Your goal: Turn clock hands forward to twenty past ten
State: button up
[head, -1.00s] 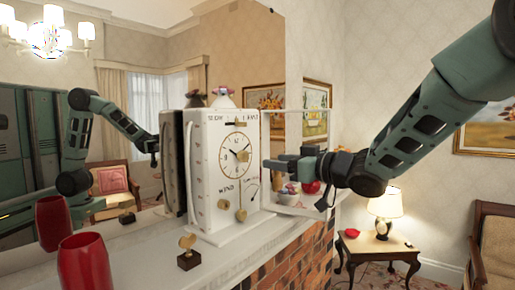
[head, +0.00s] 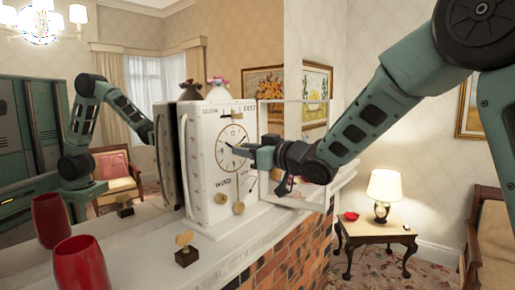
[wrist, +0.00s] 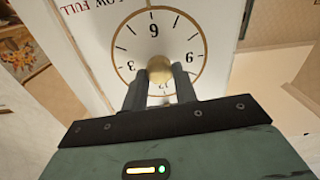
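The white clock (head: 203,165) stands on the mantel with its gold-rimmed round dial (head: 222,150) facing right. Its framed glass door (head: 318,112) is swung open to the right. My gripper (head: 236,149) reaches in from the right, its fingertips in front of the dial. In the wrist view the dial (wrist: 120,30) appears upside down, and the fingers (wrist: 160,82) stand apart with a gold knob (wrist: 159,68) at the dial centre showing between them. I cannot tell whether they touch it. The hands are mostly hidden, so their reading is unclear.
A gold key-like piece on a dark block (head: 187,252) and a red vase (head: 82,266) stand on the mantel (head: 140,262). A mirror behind reflects them and my arm. A lamp (head: 384,192) on a side table is at the right.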

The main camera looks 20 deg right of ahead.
jog(key=shift+f, duration=0.1)
jog(key=c, duration=0.3)
jog(key=m+p, duration=0.1)
jog(key=m, duration=0.2)
jog(key=shift+w+m+p, duration=0.1)
jog(key=shift+m+p, duration=0.2)
jog(key=shift+p, duration=0.05)
jog(key=shift+m+p, duration=0.3)
jog(key=shift+m, duration=0.7)
jog(key=o, duration=0.8)
jog(key=shift+w+a, duration=0.1)
jog(key=shift+o, duration=0.8)
jog(key=shift+w, duration=0.1)
jog(key=b+v, duration=0.5)
jog(key=v, duration=1.3)
jog(key=shift+b, duration=0.35)
